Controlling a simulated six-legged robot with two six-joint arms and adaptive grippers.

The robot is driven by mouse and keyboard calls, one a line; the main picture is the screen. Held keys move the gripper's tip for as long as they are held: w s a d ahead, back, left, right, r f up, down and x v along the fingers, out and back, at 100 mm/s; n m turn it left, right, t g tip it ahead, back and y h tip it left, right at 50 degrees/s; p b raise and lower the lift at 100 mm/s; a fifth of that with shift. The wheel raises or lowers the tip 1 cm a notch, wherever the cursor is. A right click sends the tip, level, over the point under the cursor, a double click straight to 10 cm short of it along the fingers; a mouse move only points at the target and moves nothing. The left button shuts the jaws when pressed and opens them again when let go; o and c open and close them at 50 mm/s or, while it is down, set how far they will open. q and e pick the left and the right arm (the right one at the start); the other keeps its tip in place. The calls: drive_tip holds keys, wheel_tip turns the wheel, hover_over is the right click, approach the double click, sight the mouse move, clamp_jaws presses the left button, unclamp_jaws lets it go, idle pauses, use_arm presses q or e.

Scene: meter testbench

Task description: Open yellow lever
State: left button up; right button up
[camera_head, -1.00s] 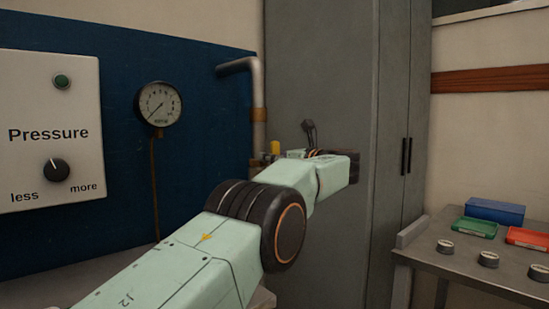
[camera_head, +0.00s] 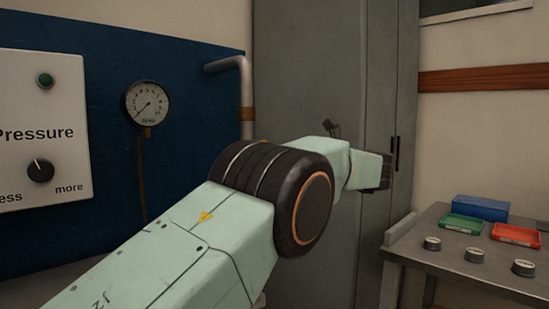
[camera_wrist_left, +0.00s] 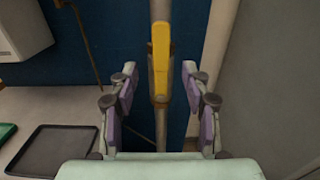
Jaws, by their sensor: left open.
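The yellow lever (camera_wrist_left: 160,60) stands upright in the left wrist view, in line with the vertical pipe (camera_wrist_left: 161,12) behind it. My left gripper (camera_wrist_left: 160,82) is open, with one finger on each side of the lever in the picture. Gaps show between the lever and both fingers, and I cannot tell the depth between them. In the head view my left arm hides the lever and most of the gripper. The upper part of the pipe (camera_head: 246,85) shows there on the blue panel. My right gripper is not in view.
A pressure gauge (camera_head: 146,103) and a white pressure box (camera_head: 42,115) are on the blue panel (camera_head: 190,120). A grey cabinet (camera_head: 300,70) stands behind my arm. A bench (camera_head: 445,270) with trays is at right. A dark tray (camera_wrist_left: 55,152) lies lower left in the wrist view.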

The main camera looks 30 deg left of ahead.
use_arm(q)
drive_tip(key=shift+v, duration=1.3)
